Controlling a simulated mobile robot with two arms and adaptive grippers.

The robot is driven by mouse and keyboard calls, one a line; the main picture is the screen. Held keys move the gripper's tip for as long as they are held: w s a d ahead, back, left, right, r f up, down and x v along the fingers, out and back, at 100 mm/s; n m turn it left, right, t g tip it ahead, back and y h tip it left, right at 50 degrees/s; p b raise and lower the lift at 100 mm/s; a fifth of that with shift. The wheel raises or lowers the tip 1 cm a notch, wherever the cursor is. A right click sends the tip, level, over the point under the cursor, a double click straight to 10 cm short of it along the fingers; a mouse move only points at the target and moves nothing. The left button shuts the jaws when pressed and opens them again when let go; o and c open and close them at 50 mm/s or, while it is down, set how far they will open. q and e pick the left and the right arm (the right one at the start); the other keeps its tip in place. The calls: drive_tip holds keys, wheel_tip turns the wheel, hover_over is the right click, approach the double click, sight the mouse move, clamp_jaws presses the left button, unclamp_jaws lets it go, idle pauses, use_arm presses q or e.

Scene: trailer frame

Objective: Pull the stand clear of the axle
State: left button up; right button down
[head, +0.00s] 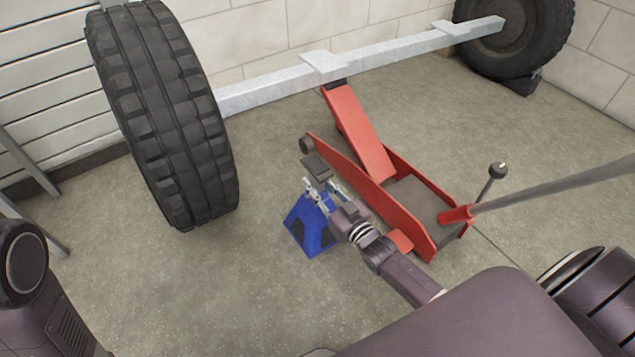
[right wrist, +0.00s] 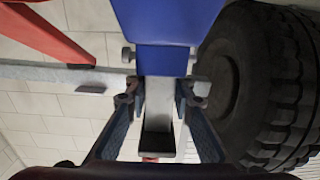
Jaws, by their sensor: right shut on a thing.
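The stand has a blue base (head: 308,228), a grey post and a dark saddle (head: 317,165) on top. It is upright on the near side of the axle (head: 380,52), apart from it in the picture, between the left tyre and the red jack. I cannot tell whether its base touches the floor. My right gripper (head: 322,193) is shut on the stand's post below the saddle. In the right wrist view, the fingers (right wrist: 160,98) lie on both sides of the grey post, beside the blue body (right wrist: 167,25). My left gripper is out of view.
A red floor jack (head: 365,135) reaches under the axle, close to the right of the stand; its long handle (head: 560,187) slants right. A large tyre (head: 165,115) stands left, another (head: 515,35) far right. The floor left of and in front of the stand is clear.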

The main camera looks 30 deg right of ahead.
drive_tip(key=shift+s+f, duration=0.1)
drive_tip(key=shift+s, duration=0.15)
drive_tip(key=c, duration=1.6)
unclamp_jaws()
drive_tip(key=s+d, duration=0.1)
drive_tip(key=s, duration=1)
drive_tip(key=shift+s+d, duration=0.4)
